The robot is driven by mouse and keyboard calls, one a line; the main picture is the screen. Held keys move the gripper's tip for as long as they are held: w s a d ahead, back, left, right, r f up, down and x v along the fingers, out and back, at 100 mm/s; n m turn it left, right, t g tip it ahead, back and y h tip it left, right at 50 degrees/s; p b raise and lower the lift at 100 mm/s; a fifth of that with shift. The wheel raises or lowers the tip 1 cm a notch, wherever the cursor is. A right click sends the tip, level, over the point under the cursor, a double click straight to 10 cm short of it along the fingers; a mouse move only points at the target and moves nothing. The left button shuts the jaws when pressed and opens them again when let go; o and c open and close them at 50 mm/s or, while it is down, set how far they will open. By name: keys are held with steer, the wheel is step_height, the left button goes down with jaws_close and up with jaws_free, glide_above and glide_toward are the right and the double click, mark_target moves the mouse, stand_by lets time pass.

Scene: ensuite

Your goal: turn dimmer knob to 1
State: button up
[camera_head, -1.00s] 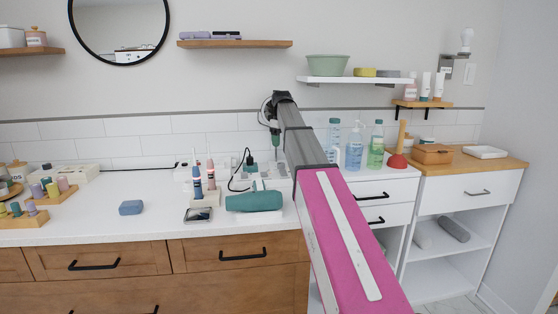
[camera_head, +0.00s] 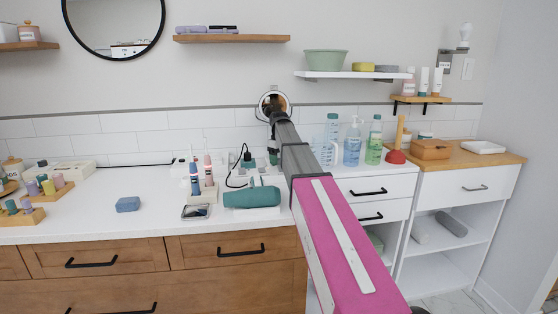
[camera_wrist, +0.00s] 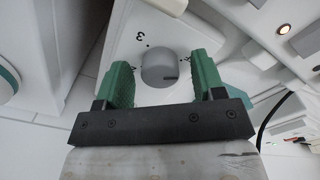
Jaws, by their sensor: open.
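The dimmer knob (camera_wrist: 158,68) is a round grey knob on a white panel (camera_wrist: 122,40) in the wrist view. A dark line on it points towards the right of that view. A "3" is printed beside a dot above left of the knob. My gripper (camera_wrist: 163,78) is open, with one green finger on either side of the knob. I cannot tell whether either finger touches it. The fingers cover parts of the panel, and I cannot make out a "1". In the head view my gripper (camera_head: 273,157) is small over the counter's back; the knob cannot be made out there.
A black cable (camera_head: 236,178) hangs near my gripper.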

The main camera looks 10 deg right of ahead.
steer(key=c, duration=0.9)
steer(key=shift+m, duration=0.3)
steer(key=m, duration=0.3)
steer(key=shift+m, duration=0.4)
steer(key=m, duration=0.3)
steer(key=shift+m, duration=0.3)
steer(key=m, duration=0.4)
steer(key=shift+m, duration=1.8)
